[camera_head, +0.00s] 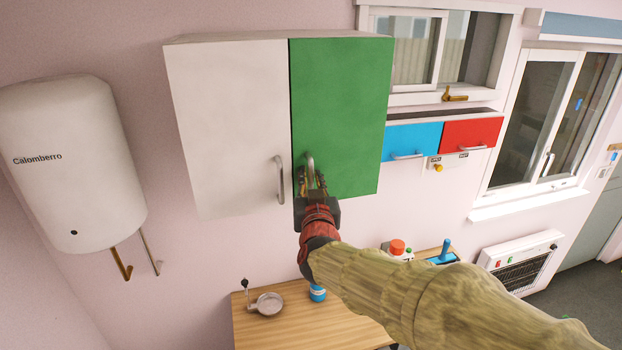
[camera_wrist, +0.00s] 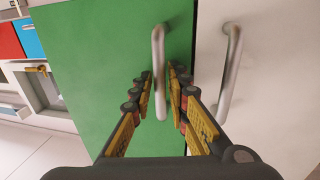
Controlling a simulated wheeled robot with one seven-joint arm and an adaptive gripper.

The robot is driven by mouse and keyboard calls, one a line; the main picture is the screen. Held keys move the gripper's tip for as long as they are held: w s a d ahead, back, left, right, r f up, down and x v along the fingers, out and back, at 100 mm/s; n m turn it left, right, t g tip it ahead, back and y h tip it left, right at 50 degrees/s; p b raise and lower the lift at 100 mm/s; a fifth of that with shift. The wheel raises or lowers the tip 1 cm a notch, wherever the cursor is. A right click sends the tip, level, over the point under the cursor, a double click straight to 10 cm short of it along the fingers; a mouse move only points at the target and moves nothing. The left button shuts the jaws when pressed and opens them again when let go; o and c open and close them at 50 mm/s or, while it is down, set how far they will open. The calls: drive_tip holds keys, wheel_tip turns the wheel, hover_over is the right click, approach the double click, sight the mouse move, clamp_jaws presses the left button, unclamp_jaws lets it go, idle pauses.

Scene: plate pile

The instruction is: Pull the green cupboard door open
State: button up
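The green cupboard door (camera_head: 342,112) is the right-hand door of a wall cupboard and looks shut. Its metal bar handle (camera_head: 310,165) is near the door's lower left edge. My gripper (camera_head: 311,176) is at this handle, with the arm reaching in from the lower right. In the wrist view the green door (camera_wrist: 95,60) fills the left middle, and its handle (camera_wrist: 158,65) runs down between the two fingers of my gripper (camera_wrist: 161,82). The fingers are apart, one on each side of the handle, with small gaps visible.
The white door (camera_head: 228,125) with its own handle (camera_head: 279,180) adjoins on the left. A white boiler (camera_head: 70,160) hangs further left. Blue (camera_head: 411,141) and red (camera_head: 470,132) drawer fronts are to the right. A wooden table (camera_head: 255,328) with small objects stands below.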

drive_tip(key=shift+s, duration=0.1)
drive_tip(key=shift+c, duration=0.9)
clamp_jaws()
